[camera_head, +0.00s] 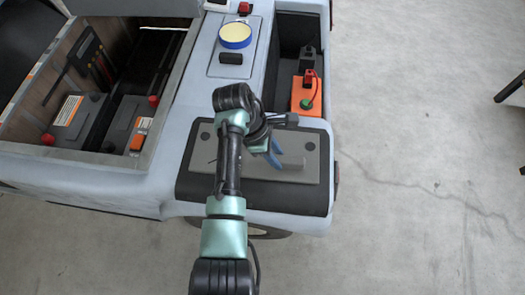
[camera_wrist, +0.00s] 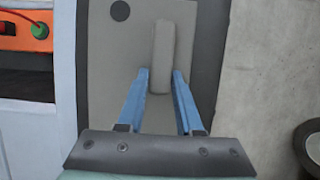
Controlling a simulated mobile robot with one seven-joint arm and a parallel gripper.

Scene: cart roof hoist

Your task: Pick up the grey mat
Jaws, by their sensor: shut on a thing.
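The grey mat (camera_head: 306,146) is a flat grey plate with dark round spots at its corners and a raised bar across its middle. It lies on a black pad (camera_head: 250,203) at the near end of the cart. It also shows in the wrist view (camera_wrist: 112,62), with the bar (camera_wrist: 164,45) pointing away from me. My gripper (camera_wrist: 161,76) has blue fingers on either side of the bar's near end and is shut on it. In the head view my gripper (camera_head: 275,156) is over the mat, and my arm hides the mat's left part.
An orange box (camera_head: 306,94) sits in an open bay just behind the mat. A yellow-topped round thing (camera_head: 235,35) is further back. An open compartment with batteries (camera_head: 125,123) is at the left.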

